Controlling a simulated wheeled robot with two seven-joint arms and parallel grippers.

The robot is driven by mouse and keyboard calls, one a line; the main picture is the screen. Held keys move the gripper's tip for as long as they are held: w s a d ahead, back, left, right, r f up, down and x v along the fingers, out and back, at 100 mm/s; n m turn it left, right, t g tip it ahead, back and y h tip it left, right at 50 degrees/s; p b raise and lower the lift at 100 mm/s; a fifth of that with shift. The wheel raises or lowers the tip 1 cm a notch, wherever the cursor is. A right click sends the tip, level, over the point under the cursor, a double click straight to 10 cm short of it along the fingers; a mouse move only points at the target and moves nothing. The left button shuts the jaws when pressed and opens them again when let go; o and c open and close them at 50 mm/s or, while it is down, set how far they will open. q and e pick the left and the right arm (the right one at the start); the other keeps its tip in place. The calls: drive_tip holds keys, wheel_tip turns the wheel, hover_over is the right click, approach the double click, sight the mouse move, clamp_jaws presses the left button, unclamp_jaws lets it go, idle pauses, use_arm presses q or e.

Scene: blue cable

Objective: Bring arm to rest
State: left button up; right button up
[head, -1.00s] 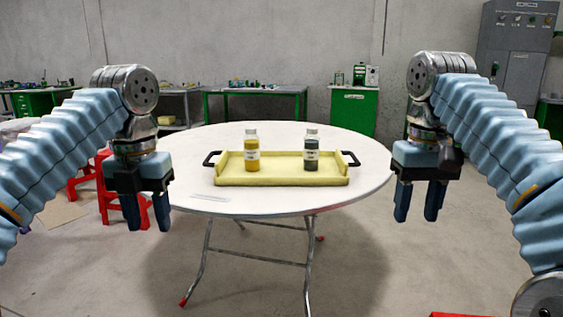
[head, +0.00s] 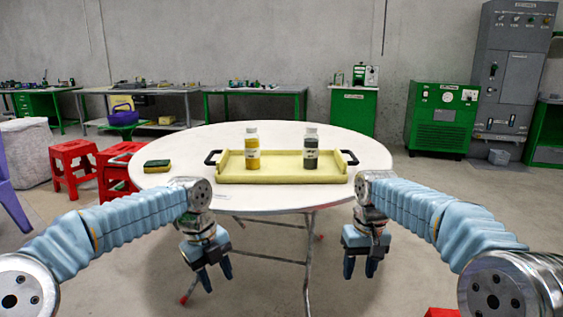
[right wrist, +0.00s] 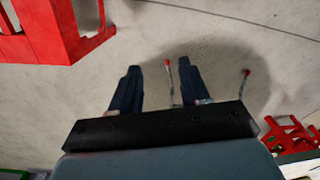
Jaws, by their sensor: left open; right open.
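My left gripper (head: 215,275) is open and empty in the head view, pointing down in front of the table's near edge. My right gripper (head: 360,269) is also open and empty, pointing down in front of the table to the right.
The round white table (head: 290,202) bears a yellow tray (head: 282,178) with black handles. A yellow bottle (head: 252,150) and a dark bottle (head: 311,152) stand in it. A sponge (head: 157,166) lies at the left. Red stools (head: 74,158) stand left of the table.

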use_arm(q)
drive_tip(key=s+d+f+n+h, duration=0.1)
drive_tip(key=s+d+f+n, duration=0.35)
drive_tip(key=f, duration=0.75)
drive_tip(key=s+d+f+n+h, duration=0.1)
drive_tip(key=f+n+h, duration=0.1)
drive_tip(key=f+n, duration=0.8)
use_arm(e)
drive_tip(key=s+a+f+y, duration=0.1)
drive_tip(key=s+a+f, duration=0.1)
drive_tip(key=f, duration=1.1)
drive_tip(key=s+a+f+y, duration=0.1)
drive_tip(key=s+f, duration=0.2)
drive_tip(key=f, duration=1)
use_arm(q)
drive_tip(key=s+a+f+n, duration=0.2)
drive_tip(key=s+f+n, duration=1.3)
drive_tip(key=s+f, duration=0.2)
drive_tip(key=shift+s+t+y, duration=0.4)
use_arm(e)
drive_tip(key=s+a+f+m, duration=0.1)
drive_tip(key=s+a+f, duration=0.1)
drive_tip(key=s+f, duration=0.5)
drive_tip(key=s+a+f+m+y, duration=0.1)
drive_tip(key=s+f, duration=0.5)
drive_tip(key=s, duration=0.7)
drive_tip(key=shift+a+f+m+t+y, duration=0.3)
drive_tip(key=shift+a+f+m, duration=0.05)
drive_tip(key=shift+a+m, duration=0.05)
